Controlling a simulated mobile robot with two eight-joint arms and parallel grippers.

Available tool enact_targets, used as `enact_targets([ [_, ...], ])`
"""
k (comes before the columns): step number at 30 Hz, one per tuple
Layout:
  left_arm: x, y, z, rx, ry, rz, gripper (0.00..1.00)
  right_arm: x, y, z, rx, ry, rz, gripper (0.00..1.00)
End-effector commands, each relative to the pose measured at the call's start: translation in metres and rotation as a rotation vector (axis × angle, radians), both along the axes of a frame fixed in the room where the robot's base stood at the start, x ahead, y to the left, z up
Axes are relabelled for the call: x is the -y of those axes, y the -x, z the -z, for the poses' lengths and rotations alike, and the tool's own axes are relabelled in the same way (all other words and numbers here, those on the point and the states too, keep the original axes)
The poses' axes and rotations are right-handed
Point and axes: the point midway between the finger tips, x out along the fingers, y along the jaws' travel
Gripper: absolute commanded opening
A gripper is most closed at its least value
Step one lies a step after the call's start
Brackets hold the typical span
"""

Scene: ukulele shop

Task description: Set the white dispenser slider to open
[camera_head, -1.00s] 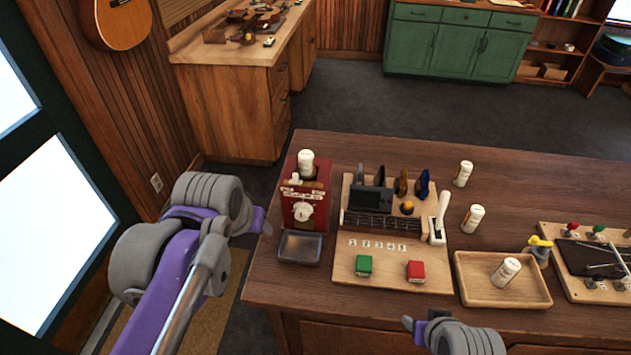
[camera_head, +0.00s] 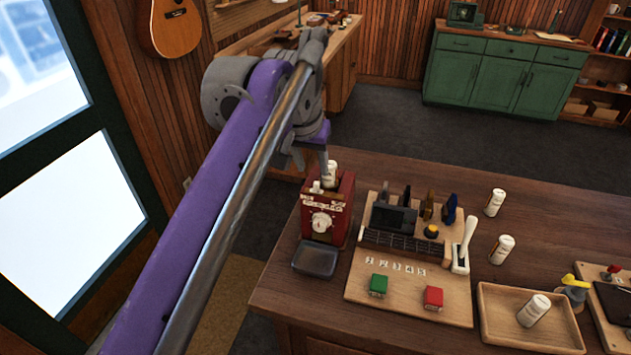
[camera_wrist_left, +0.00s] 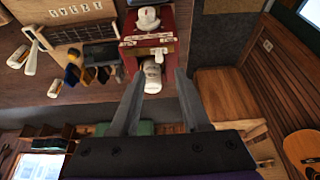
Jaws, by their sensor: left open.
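The red dispenser (camera_head: 327,216) stands at the left end of the wooden counter, with a white round dial (camera_head: 321,222) on its front. Its small white slider (camera_head: 316,187) sits on the top near the front, beside a white bottle (camera_head: 330,173). My left gripper (camera_head: 311,160) is open above and behind the dispenser top, pointing down. In the left wrist view, the open fingers (camera_wrist_left: 156,78) lie either side of the bottle (camera_wrist_left: 152,76), with the slider (camera_wrist_left: 158,51) just beyond the tips. Contact cannot be told. My right gripper is not in view.
A dark metal tray (camera_head: 315,259) sits before the dispenser. To its right is a wooden board (camera_head: 400,298) with a fretboard piece, green and red blocks and a white lever (camera_head: 465,245). Bottles and a wooden tray (camera_head: 490,325) lie further right.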

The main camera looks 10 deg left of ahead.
Motion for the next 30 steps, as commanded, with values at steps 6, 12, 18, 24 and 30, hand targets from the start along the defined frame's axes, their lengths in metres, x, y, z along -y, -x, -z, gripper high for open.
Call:
enact_targets([
  [6, 0.0, -0.015, 0.039, 0.0, 0.0, 0.0, 0.46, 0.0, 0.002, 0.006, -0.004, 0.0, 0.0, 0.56],
  [12, 0.001, -0.023, 0.057, 0.0, 0.0, 0.0, 0.46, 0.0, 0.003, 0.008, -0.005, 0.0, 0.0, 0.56],
  [18, 0.001, -0.025, 0.061, 0.001, 0.0, 0.0, 0.46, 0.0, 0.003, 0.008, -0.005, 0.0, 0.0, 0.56],
  [24, 0.001, -0.025, 0.061, 0.001, 0.0, 0.0, 0.37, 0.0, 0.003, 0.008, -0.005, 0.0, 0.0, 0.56],
  [30, 0.001, -0.025, 0.061, 0.0, 0.0, 0.0, 0.01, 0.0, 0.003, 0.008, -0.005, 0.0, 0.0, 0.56],
])
